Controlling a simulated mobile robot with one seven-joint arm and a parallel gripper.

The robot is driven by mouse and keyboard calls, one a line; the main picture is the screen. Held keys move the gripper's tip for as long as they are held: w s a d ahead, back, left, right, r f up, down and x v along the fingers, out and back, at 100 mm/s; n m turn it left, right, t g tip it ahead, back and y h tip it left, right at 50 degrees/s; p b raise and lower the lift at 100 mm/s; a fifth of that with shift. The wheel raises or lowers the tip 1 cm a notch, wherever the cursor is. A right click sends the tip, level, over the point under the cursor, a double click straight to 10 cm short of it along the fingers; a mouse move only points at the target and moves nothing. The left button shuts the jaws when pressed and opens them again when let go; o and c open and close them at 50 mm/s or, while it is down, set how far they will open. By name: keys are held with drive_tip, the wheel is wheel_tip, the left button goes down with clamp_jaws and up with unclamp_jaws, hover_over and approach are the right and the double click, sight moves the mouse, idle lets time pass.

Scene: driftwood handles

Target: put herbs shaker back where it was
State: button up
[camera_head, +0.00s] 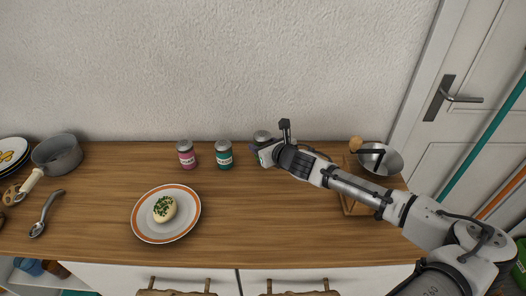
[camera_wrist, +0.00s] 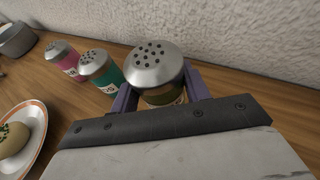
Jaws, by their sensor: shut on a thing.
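My gripper (camera_head: 265,150) is at the back of the counter, right of the other two shakers. Its purple fingers (camera_wrist: 160,94) are shut on a shaker (camera_wrist: 155,64) with a domed, holed metal lid and an olive-green body. In the head view only its metal lid (camera_head: 262,135) shows clearly. Its label is hidden, so I cannot read whether it says herbs. It is upright or nearly so. I cannot tell whether its base touches the counter. A teal shaker (camera_head: 224,155) and a pink shaker (camera_head: 186,154) stand to its left, also in the wrist view (camera_wrist: 102,69) (camera_wrist: 63,60).
A plate (camera_head: 137,222) with herb-topped food (camera_head: 165,208) lies front left. A grey pot (camera_head: 57,154), plates (camera_head: 11,150) and a ladle (camera_head: 45,213) are far left. A metal bowl (camera_head: 383,160) and wooden board (camera_head: 349,205) are right. The counter's front middle is clear; the wall is close behind.

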drive_tip(key=shift+f+p, duration=0.3)
drive_tip(key=shift+f, duration=1.35)
drive_tip(key=shift+f, duration=0.2)
drive_tip(key=o, duration=1)
drive_tip(key=shift+o, duration=0.2)
drive_tip(key=shift+r, duration=0.1)
drive_tip(key=shift+r, duration=0.2)
drive_tip(key=b+v, duration=0.3)
drive_tip(key=v, duration=0.7)
drive_tip(key=shift+s+d, duration=0.2)
drive_tip(key=shift+s+d+r, duration=0.25)
drive_tip(key=shift+s+r, duration=0.05)
drive_tip(key=shift+s, duration=0.3)
